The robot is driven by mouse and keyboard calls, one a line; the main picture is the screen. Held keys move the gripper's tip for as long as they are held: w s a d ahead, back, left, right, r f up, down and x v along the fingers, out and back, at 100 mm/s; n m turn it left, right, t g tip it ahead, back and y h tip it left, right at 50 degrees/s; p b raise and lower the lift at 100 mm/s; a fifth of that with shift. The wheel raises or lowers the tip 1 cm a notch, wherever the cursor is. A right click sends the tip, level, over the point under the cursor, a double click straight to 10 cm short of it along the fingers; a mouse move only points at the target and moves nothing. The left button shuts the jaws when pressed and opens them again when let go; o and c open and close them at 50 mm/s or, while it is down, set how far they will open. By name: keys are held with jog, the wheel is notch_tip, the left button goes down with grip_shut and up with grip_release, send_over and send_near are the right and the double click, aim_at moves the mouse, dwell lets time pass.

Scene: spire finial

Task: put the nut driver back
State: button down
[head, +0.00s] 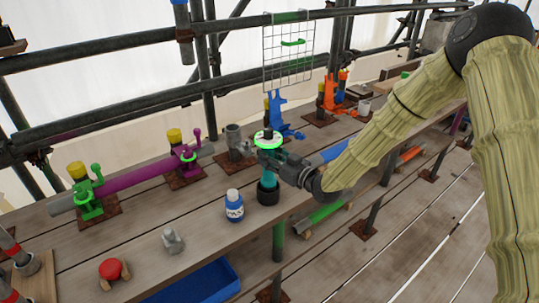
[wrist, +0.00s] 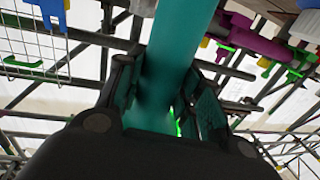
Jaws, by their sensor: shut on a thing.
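The nut driver is a teal cylinder (head: 268,176) that stands upright near the front edge of the plank deck. My gripper (head: 268,155) is shut on it, and the teal shaft fills the space between the jaws in the wrist view (wrist: 178,65). Its lower end meets a black round cup (head: 268,193) on the deck. I cannot tell whether it sits in the cup or just above it. A bright green ring with a pale and dark centre (head: 268,138) shows at the top, directly above my gripper.
A blue and white bottle (head: 234,206) stands close left of the cup. A grey fitting (head: 172,240) and a red knob (head: 111,270) lie farther left. Behind are a purple pipe (head: 135,178) in clamps and a blue clamp (head: 280,115). A blue bin (head: 200,285) is below the edge.

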jog(key=shift+f+b, duration=0.85)
jog(key=shift+f, duration=0.4)
jog(key=c, duration=0.9)
grip_release()
jog(key=o, duration=0.6)
jog(key=shift+f, duration=0.1)
jog(key=shift+o, duration=0.2)
jog(key=shift+f+b, duration=0.55)
jog(key=shift+f, duration=0.05)
jog(key=shift+s+d, duration=0.1)
jog(key=shift+s, duration=0.05)
